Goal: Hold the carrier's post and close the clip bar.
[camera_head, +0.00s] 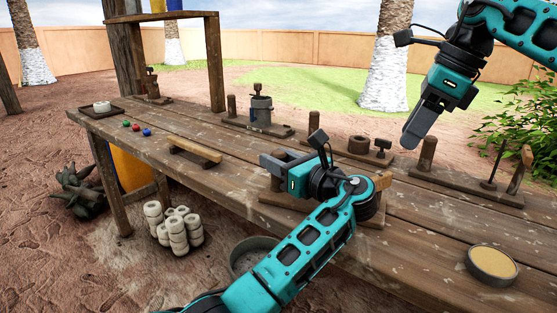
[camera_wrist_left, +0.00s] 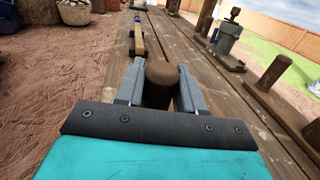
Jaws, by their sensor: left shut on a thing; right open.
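My left gripper (camera_head: 284,162) is shut on a dark brown round-topped post (camera_wrist_left: 162,80), which stands between its fingers in the left wrist view. In the head view this post is mostly hidden by the gripper. It rises from a wooden carrier board (camera_head: 268,207) on the bench, largely covered by my left forearm and wrist. A pale wooden end (camera_head: 383,180), perhaps the clip bar, shows just right of my left wrist; whether it is raised or lowered I cannot tell. My right gripper (camera_head: 415,128) is open and empty, in the air above the bench's back edge, up and right of the carrier.
A board with post, rod and tilted bar (camera_head: 466,185) lies at right, near a round yellow-filled dish (camera_head: 491,263). A pale-topped wooden bar (camera_head: 195,148) lies left. Bare bench (camera_head: 425,235) shows in front right.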

